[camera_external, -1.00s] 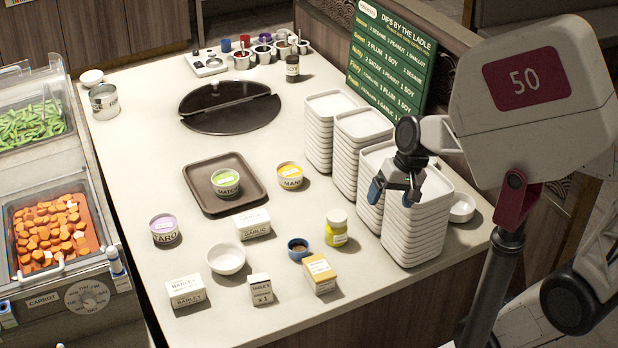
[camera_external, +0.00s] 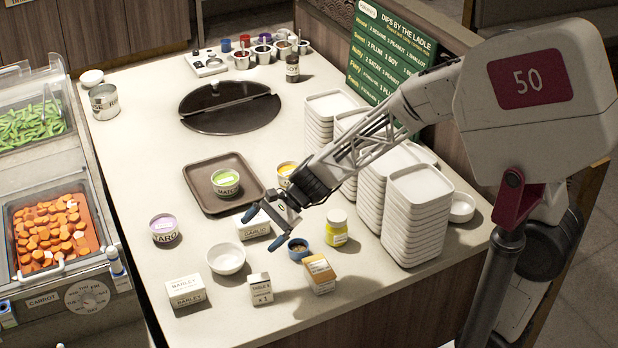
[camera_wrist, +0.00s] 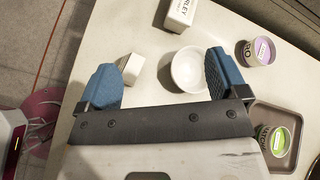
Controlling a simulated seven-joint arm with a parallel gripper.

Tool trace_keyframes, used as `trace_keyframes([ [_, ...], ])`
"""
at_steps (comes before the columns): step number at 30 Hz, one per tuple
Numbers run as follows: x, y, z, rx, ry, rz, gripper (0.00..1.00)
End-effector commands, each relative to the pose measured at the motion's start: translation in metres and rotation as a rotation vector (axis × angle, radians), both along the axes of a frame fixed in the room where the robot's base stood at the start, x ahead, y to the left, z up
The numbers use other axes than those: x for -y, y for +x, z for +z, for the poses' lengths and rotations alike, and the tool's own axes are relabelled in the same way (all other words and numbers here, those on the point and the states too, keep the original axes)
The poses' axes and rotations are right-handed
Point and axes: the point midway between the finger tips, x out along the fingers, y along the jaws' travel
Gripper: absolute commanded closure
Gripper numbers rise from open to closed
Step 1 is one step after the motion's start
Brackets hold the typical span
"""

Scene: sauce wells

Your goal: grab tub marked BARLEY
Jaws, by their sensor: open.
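The tub marked BARLEY (camera_external: 186,291) is a white, box-shaped tub near the front left of the counter. Its lettering also shows in part at the top edge of the wrist view, on a white block (camera_wrist: 181,12). My gripper (camera_external: 264,228) is open and empty, with blue fingers spread above the counter. It hangs to the right of and behind the BARLEY tub, near the white GARLIC box (camera_external: 252,230), which it partly covers. In the wrist view, my gripper (camera_wrist: 163,82) has the white bowl (camera_wrist: 188,70) and a small white sign block (camera_wrist: 131,68) beyond its fingers.
The white bowl (camera_external: 226,259) and the table sign (camera_external: 260,290) stand right of the BARLEY tub. A purple-lidded tub (camera_external: 164,229) is behind it. An orange-topped box (camera_external: 320,274), blue cup (camera_external: 299,249) and yellow jar (camera_external: 336,229) stand further right. Stacked white trays (camera_external: 417,215) rise beyond.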

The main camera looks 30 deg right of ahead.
Motion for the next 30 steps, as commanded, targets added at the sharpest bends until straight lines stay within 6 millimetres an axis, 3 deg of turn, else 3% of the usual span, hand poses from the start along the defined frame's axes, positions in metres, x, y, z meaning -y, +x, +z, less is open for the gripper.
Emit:
trace_keyframes([
  [9, -0.084, 0.026, -0.063, -0.258, 0.112, -0.204, 0.08],
  [15, -0.118, 0.034, -0.096, -0.373, 0.153, -0.306, 0.08],
  [21, -0.131, 0.037, -0.109, -0.416, 0.168, -0.348, 0.08],
  [30, -0.131, 0.038, -0.11, -0.42, 0.169, -0.352, 0.08],
])
